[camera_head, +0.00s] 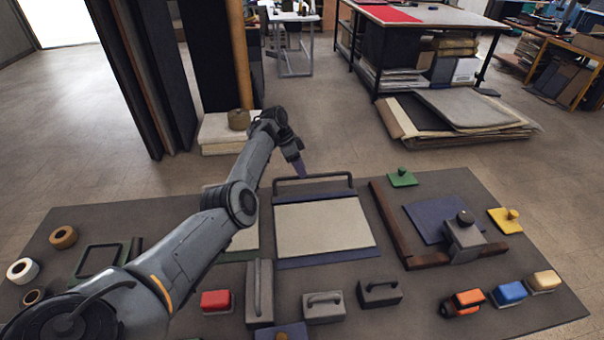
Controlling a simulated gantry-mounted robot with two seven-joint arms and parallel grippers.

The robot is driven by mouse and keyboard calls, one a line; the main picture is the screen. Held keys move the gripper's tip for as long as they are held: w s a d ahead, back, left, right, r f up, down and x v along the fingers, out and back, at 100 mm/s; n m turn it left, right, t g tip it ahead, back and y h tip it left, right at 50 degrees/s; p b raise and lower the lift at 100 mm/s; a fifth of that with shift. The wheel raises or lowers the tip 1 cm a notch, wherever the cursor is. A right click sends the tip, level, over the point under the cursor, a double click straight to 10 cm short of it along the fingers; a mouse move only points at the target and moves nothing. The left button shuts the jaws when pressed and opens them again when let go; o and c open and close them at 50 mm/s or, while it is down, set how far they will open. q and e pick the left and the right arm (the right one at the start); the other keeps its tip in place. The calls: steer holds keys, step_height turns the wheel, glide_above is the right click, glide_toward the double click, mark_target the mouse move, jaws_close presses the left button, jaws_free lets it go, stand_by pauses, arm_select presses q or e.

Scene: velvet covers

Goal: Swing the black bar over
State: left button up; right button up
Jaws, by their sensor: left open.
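The black bar (325,176) is a dark, U-shaped bar along the far edge of a board. The board carries a pale grey sheet (322,228) on blue-purple cloth (330,257), which shows at its near and far edges. My left arm reaches in from the lower left across the table. My left gripper (301,171) is open, with its purplish fingertip just above and behind the bar, left of its middle. Whether it touches the bar is too small to tell. My right gripper is out of view.
The dark table (400,315) holds a brown L-shaped frame (390,222) with blue cloth on the right. Handled grey blocks (323,307) stand in front, coloured blocks (509,292) at the front right, tape rolls (22,270) at left. The table's far edge beside the bar is clear.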

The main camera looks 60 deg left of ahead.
arm_select(q)
steer(key=shift+x, duration=0.95)
jaws_close()
